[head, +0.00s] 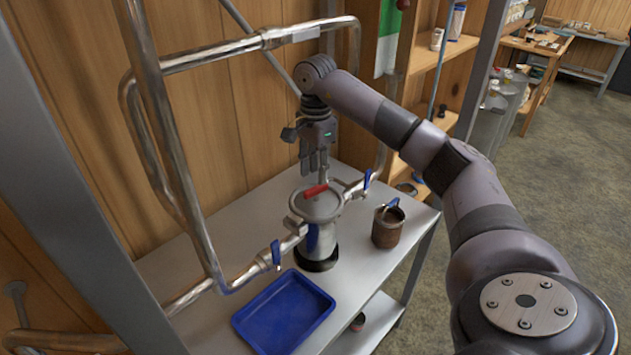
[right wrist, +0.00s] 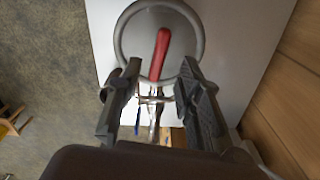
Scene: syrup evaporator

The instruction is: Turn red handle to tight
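The red handle (head: 315,190) lies across the round metal lid (head: 322,208) of a steel vessel on the metal table. In the right wrist view the red handle (right wrist: 161,52) runs nearly upright in the picture over the lid (right wrist: 186,22). My right gripper (head: 314,172) points down above the vessel, near the handle. In the right wrist view its two fingers (right wrist: 158,72) are apart, with the handle's lower part showing between the tips and nothing gripped. I cannot tell the exact height gap. My left gripper is not in view.
A blue tray (head: 284,312) lies in front of the vessel. A brown pot (head: 387,227) stands to its right. Pipes with blue valve levers (head: 276,254) join the vessel on both sides. A wooden wall (head: 215,110) stands behind.

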